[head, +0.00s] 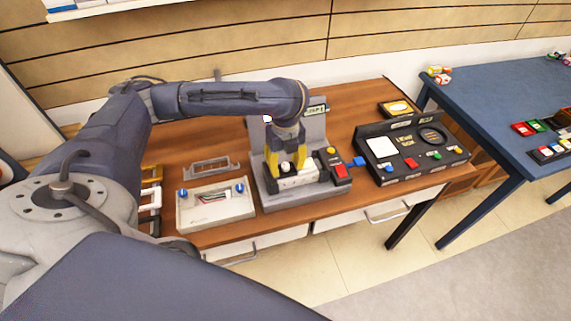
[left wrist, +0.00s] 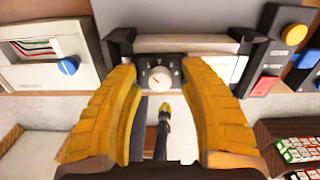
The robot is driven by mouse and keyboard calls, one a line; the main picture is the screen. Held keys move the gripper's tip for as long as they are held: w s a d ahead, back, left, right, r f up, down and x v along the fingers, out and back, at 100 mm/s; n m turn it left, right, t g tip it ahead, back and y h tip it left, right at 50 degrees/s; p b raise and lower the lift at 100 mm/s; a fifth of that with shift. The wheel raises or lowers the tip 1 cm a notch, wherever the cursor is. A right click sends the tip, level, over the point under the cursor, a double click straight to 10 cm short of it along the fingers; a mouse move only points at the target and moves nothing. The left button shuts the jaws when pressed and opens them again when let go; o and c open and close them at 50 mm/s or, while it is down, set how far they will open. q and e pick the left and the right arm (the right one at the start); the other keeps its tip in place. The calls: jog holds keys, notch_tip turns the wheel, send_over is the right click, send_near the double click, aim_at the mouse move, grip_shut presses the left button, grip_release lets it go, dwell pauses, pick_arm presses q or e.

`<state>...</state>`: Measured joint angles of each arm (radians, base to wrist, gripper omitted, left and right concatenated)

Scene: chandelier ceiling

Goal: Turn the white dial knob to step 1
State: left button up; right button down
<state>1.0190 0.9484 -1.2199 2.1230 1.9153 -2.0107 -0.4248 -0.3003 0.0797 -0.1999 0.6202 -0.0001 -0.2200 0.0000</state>
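The white dial knob (left wrist: 159,77) sits on a dark square plate at the front of a grey machine (head: 262,195). The knob also shows small and pale in the head view (head: 286,168). My left gripper (left wrist: 160,68) has yellow fingers spread apart, one on each side of the dial, with visible gaps to the knob. In the head view the left gripper (head: 286,164) points down over the machine. My right gripper is not in view.
A grey box with blue knobs (head: 215,204) stands left of the machine. The machine has a yellow button (head: 331,150) and a red switch (head: 341,171) at right. A black panel (head: 410,168) with coloured buttons stands farther right. A blue table (head: 500,95) is beyond.

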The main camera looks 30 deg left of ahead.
aim_at(286, 165)
pick_arm(q)
jog(key=shift+r, duration=0.1)
notch_tip(286, 165, up, 12)
dwell(1.0)
dwell(0.4)
